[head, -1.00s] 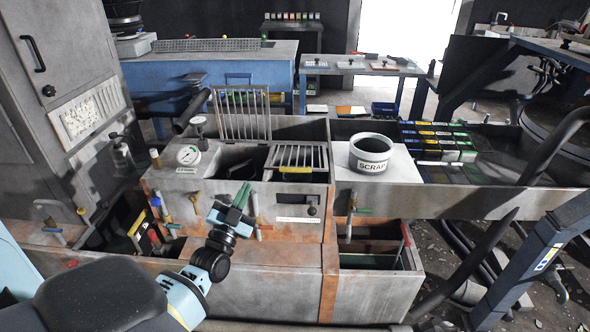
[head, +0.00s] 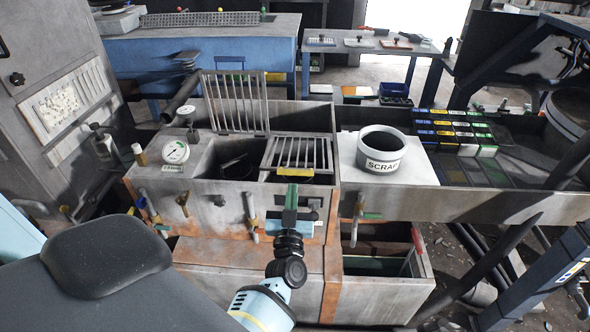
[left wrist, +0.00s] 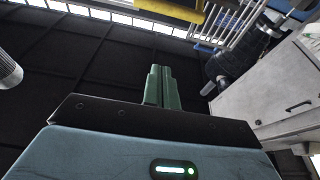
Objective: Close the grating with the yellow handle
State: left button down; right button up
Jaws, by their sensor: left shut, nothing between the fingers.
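The grating with the yellow handle (head: 297,152) is over the right part of the grey tank. Its yellow handle (head: 295,172) runs along its front edge, and a dark opening shows below that edge. I cannot tell its exact tilt. My left gripper (head: 292,188) is shut and empty, with its green fingers pointing up just in front of and below the handle; contact is not clear. In the left wrist view, the yellow handle (left wrist: 172,9) is at the top, beyond the fingertips (left wrist: 159,68), with the grating bars (left wrist: 230,22) beside it. My right gripper is not in view.
A second grating (head: 235,100) stands upright at the back left of the tank. A pressure gauge (head: 176,152) is at the left. The grey SCRAP bucket (head: 381,150) stands to the right. Several small valves line the tank's front (head: 222,215).

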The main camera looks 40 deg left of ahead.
pick_arm(q)
notch_tip(320, 180, up, 3)
jog(key=b, duration=0.2)
send_over(295, 173)
jog(key=s, duration=0.2)
jog(key=f+b, duration=0.2)
jog(key=d+f+b, duration=0.1)
jog(key=shift+w+f, duration=0.3)
jog(key=shift+f+b, duration=0.2)
jog(key=shift+b, duration=0.1)
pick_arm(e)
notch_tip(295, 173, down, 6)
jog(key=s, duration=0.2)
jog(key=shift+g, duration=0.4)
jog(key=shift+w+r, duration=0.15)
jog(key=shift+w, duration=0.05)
